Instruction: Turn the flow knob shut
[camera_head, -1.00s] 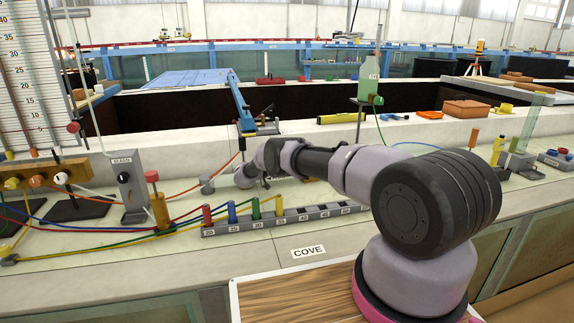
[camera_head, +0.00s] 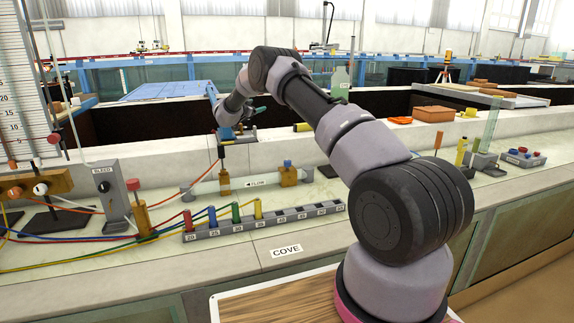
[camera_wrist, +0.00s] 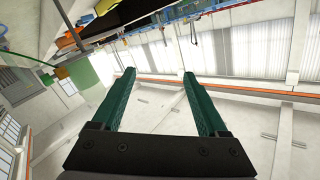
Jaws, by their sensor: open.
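A grey-white pipe marked FLOW (camera_head: 256,183) lies on the bench. A brass fitting with a blue top knob (camera_head: 288,164) stands at its right. A second brass fitting (camera_head: 223,183) with a thin upright stem stands at its left. I cannot tell for certain which is the flow knob. My gripper (camera_head: 256,111) is small and partly hidden in the head view, raised above and behind the pipe, apart from both fittings. In the wrist view my gripper (camera_wrist: 157,73) has two teal fingers spread wide with nothing between them, facing the ceiling and windows.
A BLEED box (camera_head: 111,190) and a red-topped brass post (camera_head: 140,205) stand at the left. A numbered rack (camera_head: 265,219) with coloured plugs and hoses lies in front of the pipe. An orange brick (camera_head: 433,114) is at the back right. The bench front near COVE is clear.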

